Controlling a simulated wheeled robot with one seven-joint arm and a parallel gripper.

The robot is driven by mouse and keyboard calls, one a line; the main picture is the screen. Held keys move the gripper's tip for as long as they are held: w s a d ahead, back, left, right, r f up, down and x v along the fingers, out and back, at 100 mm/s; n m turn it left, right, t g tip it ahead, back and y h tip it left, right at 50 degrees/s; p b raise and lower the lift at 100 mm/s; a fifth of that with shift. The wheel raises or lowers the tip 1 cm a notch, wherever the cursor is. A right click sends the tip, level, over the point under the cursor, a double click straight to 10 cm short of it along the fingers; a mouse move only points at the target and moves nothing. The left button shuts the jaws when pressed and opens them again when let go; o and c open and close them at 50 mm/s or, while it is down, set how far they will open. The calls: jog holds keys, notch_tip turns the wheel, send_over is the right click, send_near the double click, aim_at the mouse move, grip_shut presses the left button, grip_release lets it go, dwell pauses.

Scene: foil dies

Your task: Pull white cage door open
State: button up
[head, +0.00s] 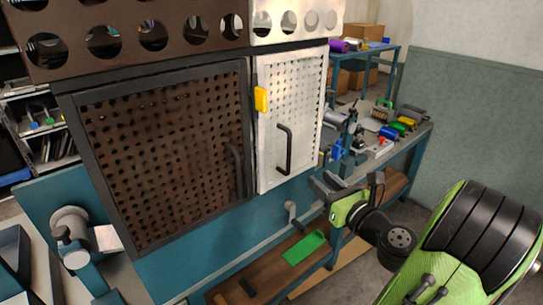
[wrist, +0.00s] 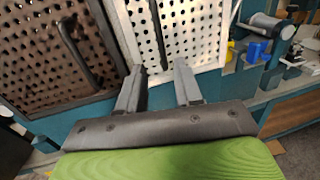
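The white cage door (head: 290,115) is a perforated panel that looks shut, right of a brown perforated door. It carries a black bar handle (head: 284,149) and a yellow block (head: 261,99) on its left edge. My gripper (head: 322,184) is below and to the right of the handle, apart from it. In the wrist view my gripper (wrist: 160,75) has its two fingers spread with nothing between them, pointing toward the lower part of the white door (wrist: 190,30). The handle (wrist: 158,32) also shows in the wrist view, beyond the fingertips.
The brown perforated door (head: 165,155) with its own dark handle (head: 235,168) is at the left. A blue workbench (head: 405,135) with tools and a vise stands right of the white door. A green sheet (head: 304,248) lies on the lower shelf.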

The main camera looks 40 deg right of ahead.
aim_at(290, 154)
jog(key=w, duration=0.5)
jog(key=w+d, duration=0.1)
jog(key=w, duration=0.4)
jog(key=w+d, duration=0.1)
jog(key=w, duration=0.4)
jog(key=shift+d, duration=0.25)
grip_shut()
